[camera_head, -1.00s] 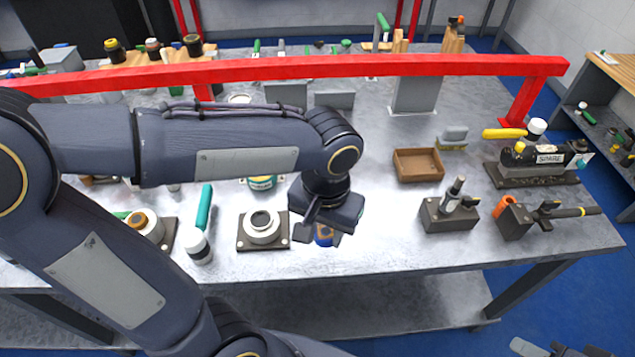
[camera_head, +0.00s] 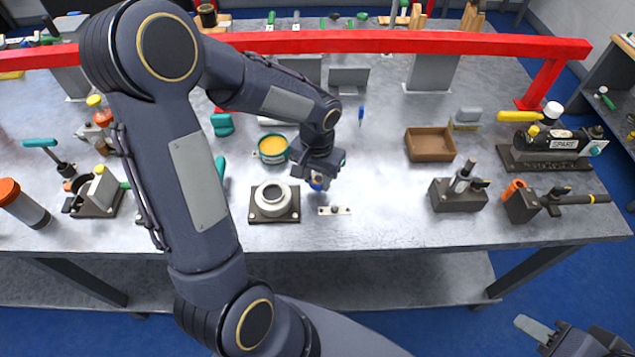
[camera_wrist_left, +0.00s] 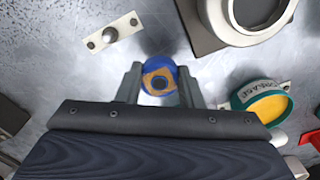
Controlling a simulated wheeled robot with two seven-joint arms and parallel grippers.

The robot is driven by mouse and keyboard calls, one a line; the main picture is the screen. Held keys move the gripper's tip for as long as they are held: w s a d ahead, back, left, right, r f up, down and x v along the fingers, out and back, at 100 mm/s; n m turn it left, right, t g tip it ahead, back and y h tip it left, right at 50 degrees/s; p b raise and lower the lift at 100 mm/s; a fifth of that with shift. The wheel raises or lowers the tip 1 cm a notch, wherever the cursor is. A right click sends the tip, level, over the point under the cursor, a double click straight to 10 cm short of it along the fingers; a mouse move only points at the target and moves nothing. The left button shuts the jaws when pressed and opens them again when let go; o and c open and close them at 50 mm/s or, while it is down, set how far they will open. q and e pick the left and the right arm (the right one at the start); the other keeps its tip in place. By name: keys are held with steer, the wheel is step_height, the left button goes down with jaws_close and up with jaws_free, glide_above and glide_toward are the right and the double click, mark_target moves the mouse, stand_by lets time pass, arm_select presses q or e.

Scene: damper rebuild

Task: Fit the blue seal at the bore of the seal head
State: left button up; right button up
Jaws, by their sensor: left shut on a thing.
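The blue seal (camera_wrist_left: 152,66), a blue ring with a tan, roughly square face and dark centre hole, sits between my left gripper's fingers (camera_wrist_left: 158,88) in the left wrist view. In the head view my left gripper (camera_head: 317,176) is shut on the seal (camera_head: 318,184), which is partly hidden by it. The seal head (camera_head: 272,196) is a pale ring with an open bore on a dark square plate, just left of and nearer than the gripper. It also shows in the wrist view (camera_wrist_left: 222,22), cut by the top edge. My right gripper (camera_head: 533,327) is at the lower right, off the table; its opening is unclear.
A small plate with a peg (camera_head: 335,210) lies right of the seal head. A teal grease tin (camera_head: 273,150) stands behind it. A brown tray (camera_head: 431,144) and dark fixtures (camera_head: 459,192) stand to the right. A red rail (camera_head: 400,41) crosses behind. The front middle-right table is bare.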

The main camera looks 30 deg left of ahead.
mark_target(318, 193)
arm_select(q)
steer(key=shift+f, duration=1.3)
steer(key=shift+d+f, duration=0.1)
steer(key=shift+f+b, duration=0.2)
steer(key=shift+b, duration=0.1)
steer(key=o, duration=0.9)
steer(key=shift+r, duration=0.15)
steer(key=shift+o, duration=0.2)
